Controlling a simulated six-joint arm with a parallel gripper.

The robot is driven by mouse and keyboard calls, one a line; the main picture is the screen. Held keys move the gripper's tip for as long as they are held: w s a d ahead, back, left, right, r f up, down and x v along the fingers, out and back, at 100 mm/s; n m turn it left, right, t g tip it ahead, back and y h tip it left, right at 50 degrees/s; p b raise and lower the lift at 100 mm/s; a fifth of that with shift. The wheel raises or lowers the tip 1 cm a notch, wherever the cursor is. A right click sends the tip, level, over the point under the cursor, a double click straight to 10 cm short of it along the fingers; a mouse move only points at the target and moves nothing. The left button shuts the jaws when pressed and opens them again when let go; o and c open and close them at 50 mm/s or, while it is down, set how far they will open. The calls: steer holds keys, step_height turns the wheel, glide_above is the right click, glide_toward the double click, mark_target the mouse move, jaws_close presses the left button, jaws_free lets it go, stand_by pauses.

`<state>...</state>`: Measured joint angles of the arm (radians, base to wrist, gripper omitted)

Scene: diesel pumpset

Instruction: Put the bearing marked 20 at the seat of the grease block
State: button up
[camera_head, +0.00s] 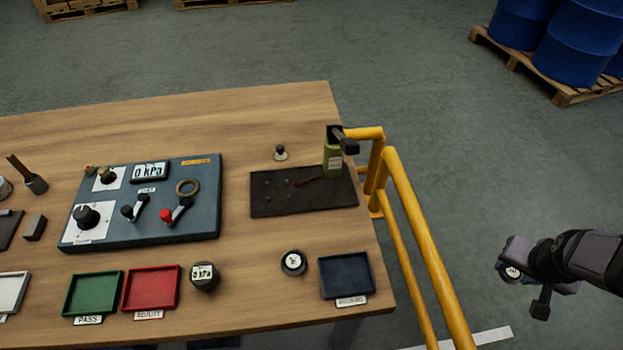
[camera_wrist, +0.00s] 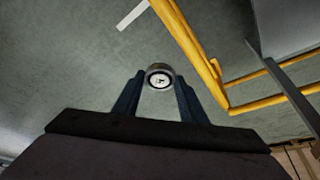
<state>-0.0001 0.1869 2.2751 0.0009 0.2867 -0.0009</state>
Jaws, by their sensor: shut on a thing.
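My gripper (camera_head: 518,268) is over the floor at the far right, beyond the yellow rail and away from the table. It is shut on a round bearing with a dark rim and a white marked face. The held bearing (camera_wrist: 158,77) sits between the two fingertips in the wrist view; its mark is too small to read. A similar round piece (camera_head: 293,262) with a white face lies on the table, left of the navy tray; its mark is also unreadable. I cannot tell for sure which thing is the grease block or where its seat is.
The yellow rail (camera_head: 425,245) stands between my gripper and the table. A dark mat (camera_head: 270,205) with small pieces and a green bottle (camera_head: 333,160) lies near the table's right edge. The navy tray (camera_head: 347,275) looks empty. A gauge panel (camera_head: 150,230) stands left.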

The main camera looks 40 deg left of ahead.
stand_by(0.4)
